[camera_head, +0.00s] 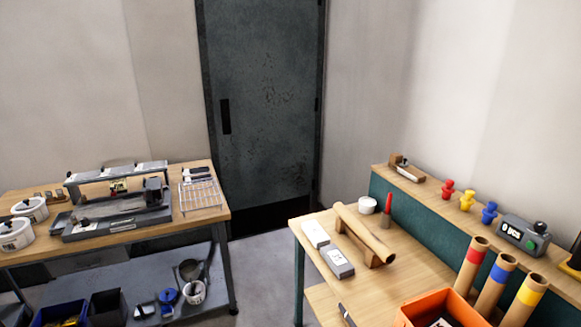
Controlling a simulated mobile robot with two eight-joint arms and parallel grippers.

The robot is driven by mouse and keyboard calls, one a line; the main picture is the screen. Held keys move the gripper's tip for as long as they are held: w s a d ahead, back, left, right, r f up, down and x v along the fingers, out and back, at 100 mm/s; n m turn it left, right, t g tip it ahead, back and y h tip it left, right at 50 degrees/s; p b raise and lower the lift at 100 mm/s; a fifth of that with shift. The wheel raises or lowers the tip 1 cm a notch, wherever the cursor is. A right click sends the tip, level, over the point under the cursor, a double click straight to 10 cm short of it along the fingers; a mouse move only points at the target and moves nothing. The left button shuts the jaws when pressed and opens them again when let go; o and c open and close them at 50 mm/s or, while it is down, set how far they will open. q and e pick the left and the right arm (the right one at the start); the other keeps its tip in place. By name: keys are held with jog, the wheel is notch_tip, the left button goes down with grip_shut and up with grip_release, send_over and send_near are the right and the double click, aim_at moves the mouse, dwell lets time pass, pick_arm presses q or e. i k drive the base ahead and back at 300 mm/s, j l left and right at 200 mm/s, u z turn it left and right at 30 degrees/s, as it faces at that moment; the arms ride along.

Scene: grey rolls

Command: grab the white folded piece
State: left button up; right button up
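A small white flat piece (315,234) lies on the right wooden table (385,283), near its left back edge. I cannot make out a fold in it at this size. A grey block with a white top label (337,262) lies just in front of it. A short white round item (367,205) stands further back, behind a brown cardboard roll (364,233) on a wooden rest. Neither of my grippers is in view.
An orange bin (440,309) and tubes with red (472,262), blue (495,283) and yellow bands stand at the front right. A raised green-fronted shelf (430,215) runs behind. A left workbench (215,216) stands across a floor gap, before a dark door (262,110).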

aim_at(317, 235)
jog(key=i+u, duration=0.1)
jog(key=i, duration=1.55)
